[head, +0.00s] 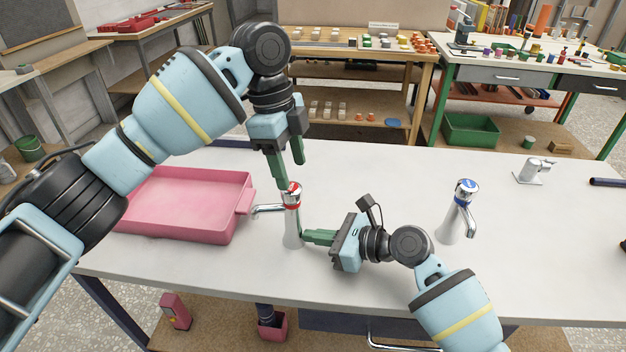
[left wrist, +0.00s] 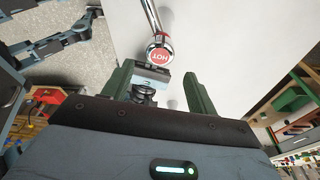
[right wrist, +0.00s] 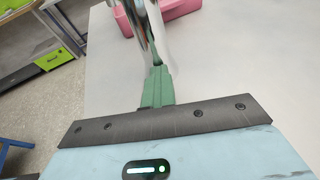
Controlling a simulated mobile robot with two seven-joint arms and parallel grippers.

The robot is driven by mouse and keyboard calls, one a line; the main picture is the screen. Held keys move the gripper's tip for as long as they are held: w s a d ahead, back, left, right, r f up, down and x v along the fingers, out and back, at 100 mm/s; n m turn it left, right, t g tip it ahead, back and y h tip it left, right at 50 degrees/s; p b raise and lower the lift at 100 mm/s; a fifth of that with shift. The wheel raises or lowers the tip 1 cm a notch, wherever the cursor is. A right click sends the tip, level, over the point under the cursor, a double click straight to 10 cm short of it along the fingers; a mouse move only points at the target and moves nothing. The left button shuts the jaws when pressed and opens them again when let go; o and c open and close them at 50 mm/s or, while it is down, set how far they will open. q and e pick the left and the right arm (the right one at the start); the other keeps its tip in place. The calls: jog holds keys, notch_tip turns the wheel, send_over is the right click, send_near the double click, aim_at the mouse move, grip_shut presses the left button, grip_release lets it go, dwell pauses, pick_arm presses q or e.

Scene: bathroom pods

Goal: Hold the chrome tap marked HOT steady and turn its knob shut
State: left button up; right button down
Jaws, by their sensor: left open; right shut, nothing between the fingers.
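The chrome tap marked HOT (head: 292,220) stands upright on the white table, its spout pointing left. Its red-marked knob (head: 292,188) is on top; the HOT label shows in the left wrist view (left wrist: 159,56). My left gripper (head: 288,172) is open, pointing down just above the knob. In the left wrist view the knob lies beyond the fingertips, roughly between them. My right gripper (head: 306,237) is shut with nothing between its fingers. Its tips are at the lower right side of the tap body, seemingly against it; the tap column also shows in the right wrist view (right wrist: 152,30).
A pink tray (head: 190,232) sits left of the tap, close to the spout. A second tap with a blue mark (head: 459,212) stands to the right. A small chrome fitting (head: 535,170) is at the far right. The table behind the HOT tap is clear.

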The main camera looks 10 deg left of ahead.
aim_at(291, 191)
pick_arm(q)
jog(key=n, duration=0.1)
jog(key=r+n, duration=0.1)
jog(key=n, duration=0.1)
jog(key=shift+t, duration=0.4)
jog(key=n, duration=0.2)
jog(key=n+t, duration=0.1)
jog(key=n, duration=0.1)
jog(key=shift+r, duration=0.4)
jog(key=n, duration=0.4)
jog(key=r+n+t, duration=0.1)
jog(key=n, duration=0.1)
jog(key=shift+s+y, duration=0.15)
jog(key=shift+y, duration=0.15)
jog(key=shift+s+a+f+x, duration=0.1)
jog(key=shift+s+a+x, duration=0.15)
jog(key=shift+x, duration=1.2)
jog(key=shift+s+a+f+x, duration=0.15)
jog(key=shift+s+x, duration=0.15)
jog(key=shift+x, duration=1.15)
jog(key=shift+s+a+x, duration=0.2)
jog(key=shift+s+x, duration=0.1)
jog(key=shift+x, duration=1.15)
